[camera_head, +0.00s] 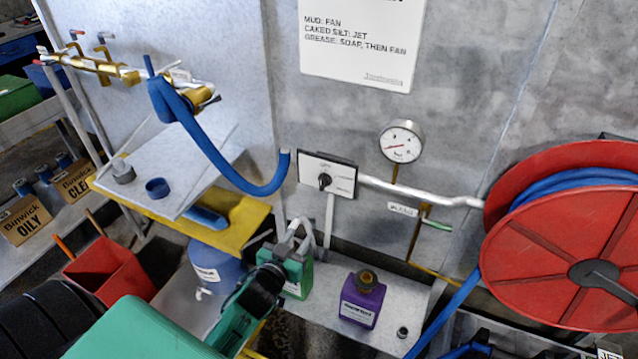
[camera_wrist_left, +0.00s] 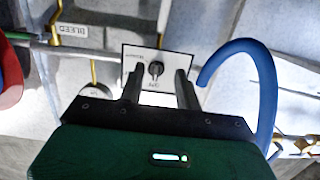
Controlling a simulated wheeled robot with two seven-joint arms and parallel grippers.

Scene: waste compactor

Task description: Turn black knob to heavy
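The black knob (camera_head: 324,181) sits on a white plate (camera_head: 342,184) fixed to the grey wall, with small lettering around it that is too small to read surely. In the left wrist view the knob (camera_wrist_left: 156,70) appears between my left gripper's two fingers (camera_wrist_left: 160,73), on its plate (camera_wrist_left: 133,58). The fingers are apart and empty, and there is a gap in depth to the knob. In the head view my left gripper (camera_head: 264,282) is low, below and left of the plate. My right gripper is not seen.
A blue hose (camera_head: 235,178) loops just left of the plate. A pressure gauge (camera_head: 401,142) and silver pipe (camera_head: 420,190) are to its right. A green jug (camera_head: 300,272) and purple jug (camera_head: 362,300) stand below. A red hose reel (camera_head: 560,260) fills the right side.

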